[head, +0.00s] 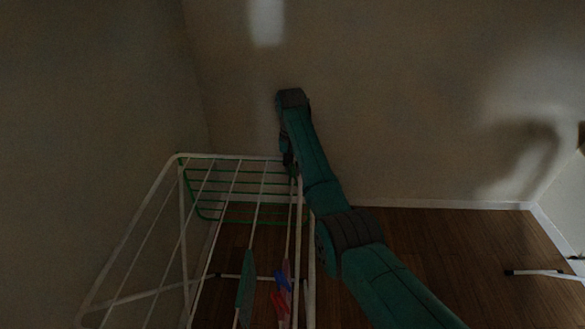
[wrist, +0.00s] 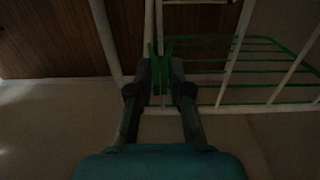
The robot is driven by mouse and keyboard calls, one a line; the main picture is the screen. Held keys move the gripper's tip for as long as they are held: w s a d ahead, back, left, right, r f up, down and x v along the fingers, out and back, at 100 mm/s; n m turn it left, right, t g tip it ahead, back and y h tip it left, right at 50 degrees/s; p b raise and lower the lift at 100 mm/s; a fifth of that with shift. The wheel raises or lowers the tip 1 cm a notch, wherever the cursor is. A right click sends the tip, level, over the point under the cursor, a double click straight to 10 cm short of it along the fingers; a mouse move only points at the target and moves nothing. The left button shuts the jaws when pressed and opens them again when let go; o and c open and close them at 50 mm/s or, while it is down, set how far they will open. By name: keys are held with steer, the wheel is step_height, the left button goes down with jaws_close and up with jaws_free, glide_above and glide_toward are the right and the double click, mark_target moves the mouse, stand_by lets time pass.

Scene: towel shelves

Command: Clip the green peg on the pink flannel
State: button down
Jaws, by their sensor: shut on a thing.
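The green peg (wrist: 155,62) is held between the two fingers of my gripper (wrist: 162,72) in the wrist view, its prongs pointing up the picture. It is in line with white rails of the drying rack; I cannot tell whether it touches one. In the head view my gripper is mostly hidden beside my arm, near the rack's far end. A narrow pinkish cloth (head: 286,267), likely the pink flannel, hangs on the near part of the rack, well apart from my gripper. It is seen almost edge-on.
The white drying rack (head: 183,215) stands by the wall with a green wire basket (head: 205,216) at its far end. A teal cloth (head: 245,283), a blue item (head: 282,280) and a red item (head: 279,305) are on it.

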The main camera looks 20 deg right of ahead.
step_height(320, 180, up, 7)
stand_by(1.4)
